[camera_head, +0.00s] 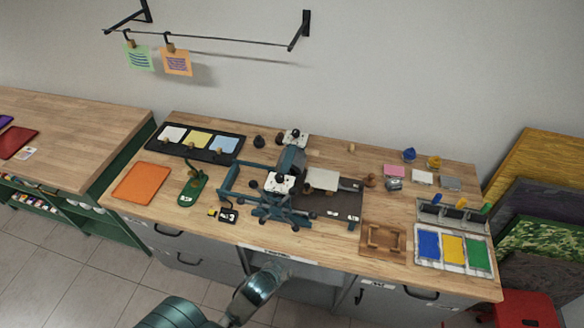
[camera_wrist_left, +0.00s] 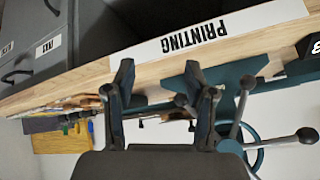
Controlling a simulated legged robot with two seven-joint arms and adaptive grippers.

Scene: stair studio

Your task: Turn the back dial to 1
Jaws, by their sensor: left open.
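The back dial (camera_head: 295,135) is a white plate with a dark knob at the far end of the teal press (camera_head: 291,160). A similar front dial (camera_head: 281,183) sits at the near end. The marks and the knob settings are too small to read. My left arm reaches up from the bottom to the table's front edge in the head view, well short of both dials. My left gripper (camera_wrist_left: 160,68) is open and empty in the left wrist view, near the PRINTING label (camera_wrist_left: 210,35). Neither dial can be made out there. My right gripper is not in view.
Press handles and a spoked wheel (camera_wrist_left: 255,145) stand close by in the left wrist view. A green stand (camera_head: 192,188) and orange sheet (camera_head: 142,183) lie left of the press. A wooden tray (camera_head: 383,240) and ink tray (camera_head: 453,249) lie right.

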